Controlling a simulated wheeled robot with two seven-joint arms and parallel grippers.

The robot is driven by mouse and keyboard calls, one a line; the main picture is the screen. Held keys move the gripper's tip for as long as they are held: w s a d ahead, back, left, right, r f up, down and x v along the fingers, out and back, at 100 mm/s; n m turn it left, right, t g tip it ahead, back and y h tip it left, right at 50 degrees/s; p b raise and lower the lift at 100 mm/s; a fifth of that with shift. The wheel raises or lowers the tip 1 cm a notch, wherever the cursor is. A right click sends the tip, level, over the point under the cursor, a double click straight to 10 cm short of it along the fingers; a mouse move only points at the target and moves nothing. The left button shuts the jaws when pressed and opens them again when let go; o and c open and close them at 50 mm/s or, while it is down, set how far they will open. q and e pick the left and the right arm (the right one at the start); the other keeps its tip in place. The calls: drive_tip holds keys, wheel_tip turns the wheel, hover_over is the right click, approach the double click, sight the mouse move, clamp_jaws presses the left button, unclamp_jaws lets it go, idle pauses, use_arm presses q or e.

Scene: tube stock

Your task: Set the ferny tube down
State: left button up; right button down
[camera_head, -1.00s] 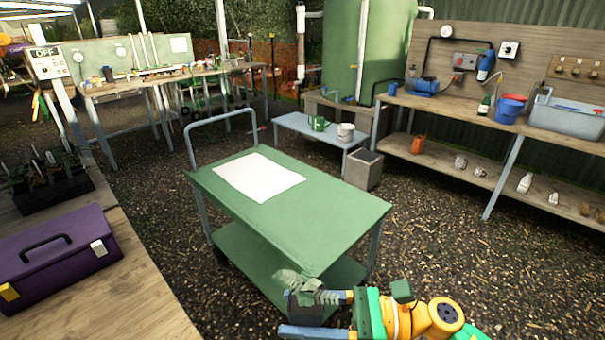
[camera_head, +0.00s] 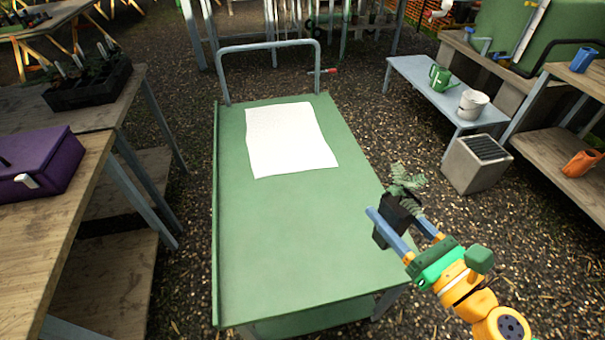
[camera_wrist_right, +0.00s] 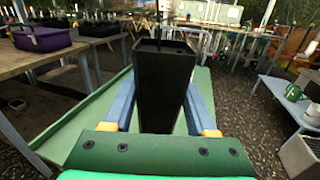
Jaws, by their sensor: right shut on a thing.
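The ferny tube is a black tapered pot (camera_head: 385,236) with green fern fronds (camera_head: 402,183) at its top. My right gripper (camera_head: 402,226) is shut on it, a blue finger on each side, near the right edge of the green cart top (camera_head: 270,255). In the right wrist view the black tube (camera_wrist_right: 163,85) stands roughly upright between the two fingers, and the cart top shows beyond it. I cannot tell how high the tube is held. A white sheet (camera_head: 290,140) lies on the far part of the cart top. My left gripper is not in view.
The near part of the cart top is bare. The cart's push handle (camera_head: 268,46) rises at the far end. A purple toolbox (camera_head: 40,160) and a black tray of plants (camera_head: 88,85) stand on benches at left. A low bench (camera_head: 425,85) holds a green watering can (camera_head: 442,78).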

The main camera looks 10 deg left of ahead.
drive_tip(key=w+a+f+m+t+h+b, duration=0.1)
drive_tip(key=a+f+m+t+h+b, duration=0.2)
drive_tip(key=a+f+b, duration=0.5)
drive_tip(key=shift+g+h, duration=0.3)
drive_tip(key=shift+h, duration=0.4)
drive_tip(key=w+d+f+b, duration=0.2)
drive_tip(key=d+f+b, duration=0.1)
drive_tip(key=f, duration=0.1)
drive_tip(key=w+d+f+b, duration=0.3)
drive_tip(key=d+f, duration=0.1)
drive_tip(key=f, duration=0.1)
drive_tip(key=w+d+f+b, duration=0.2)
drive_tip(key=d+f+b, duration=0.1)
drive_tip(key=f, duration=0.2)
drive_tip(key=shift+w+d+f, duration=0.15)
drive_tip(key=shift+w+f, duration=0.05)
drive_tip(key=shift+w, duration=0.1)
drive_tip(key=shift+r, duration=0.25)
drive_tip(key=shift+f, duration=0.1)
